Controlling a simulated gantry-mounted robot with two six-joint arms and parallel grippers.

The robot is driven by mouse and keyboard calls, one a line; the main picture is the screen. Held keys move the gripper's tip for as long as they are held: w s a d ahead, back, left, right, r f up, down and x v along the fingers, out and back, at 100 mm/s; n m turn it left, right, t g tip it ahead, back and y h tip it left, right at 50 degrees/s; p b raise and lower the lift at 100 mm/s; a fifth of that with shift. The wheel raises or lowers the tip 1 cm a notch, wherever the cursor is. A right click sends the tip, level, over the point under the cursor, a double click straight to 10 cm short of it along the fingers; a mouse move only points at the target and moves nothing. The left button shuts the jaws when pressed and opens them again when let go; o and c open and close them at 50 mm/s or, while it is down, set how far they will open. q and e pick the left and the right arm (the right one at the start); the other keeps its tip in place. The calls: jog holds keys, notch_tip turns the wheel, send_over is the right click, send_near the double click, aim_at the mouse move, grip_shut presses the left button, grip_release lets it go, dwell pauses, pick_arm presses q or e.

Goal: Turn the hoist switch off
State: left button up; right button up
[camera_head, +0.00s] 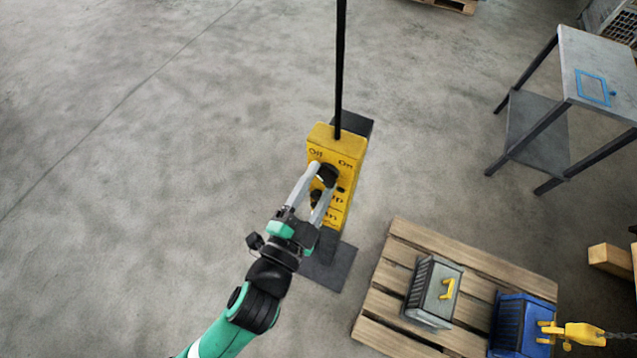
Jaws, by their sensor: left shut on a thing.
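The yellow hoist control box (321,139) hangs on a black pole or cable (341,65) near the middle of the head view. Its face has lettering that reads like "Off" on the left and "On" on the right near the top. Below this is a black rotary switch (328,174). My left gripper (323,178) reaches in from the lower left, with its fingers shut on the black switch. The fingers cover part of the lower lettering and controls. The exact switch position is hard to tell. My right gripper is not in view.
A wooden pallet (398,244) at the lower right carries a grey finned block (424,300) with a yellow handle and a blue block (512,322) beside a yellow hook (580,334). A grey metal table (600,55) stands at the upper right. Floor on the left is clear.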

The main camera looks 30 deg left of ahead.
pick_arm(q)
jog(key=shift+n, duration=0.6)
jog(key=o, duration=1.4)
jog(key=shift+c, duration=0.2)
jog(key=s, duration=1.1)
jog(key=shift+s+d, duration=0.3)
jog(key=shift+d, duration=0.05)
